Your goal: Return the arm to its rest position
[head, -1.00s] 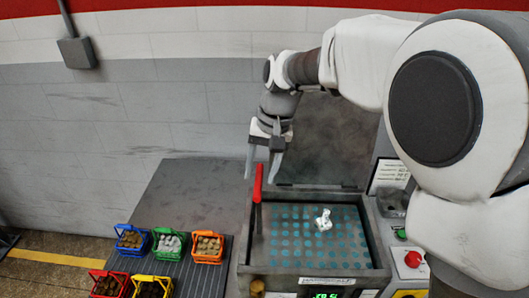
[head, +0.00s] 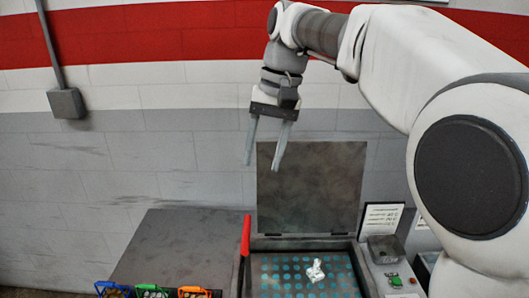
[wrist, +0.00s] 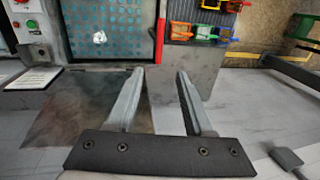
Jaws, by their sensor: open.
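My gripper (head: 265,163) is open and empty in the head view, raised in front of the wall and pointing down. It hangs above and to the left of the furnace's open lid (head: 310,188). In the wrist view my gripper (wrist: 160,72) shows two parted fingers with nothing between them. The furnace (head: 302,243) stands below with its lid up. A crumpled silvery-white piece (head: 316,270) lies on its dotted teal floor, and it also shows in the wrist view (wrist: 99,37). The red handle (head: 246,236) stands at the furnace's left edge.
A dark side table (head: 170,245) left of the furnace holds several small coloured baskets (head: 193,292), partly cut off below. A control panel (head: 392,270) with a green button is at the furnace's right. A grey wall box (head: 67,103) hangs at upper left. The space around my gripper is free.

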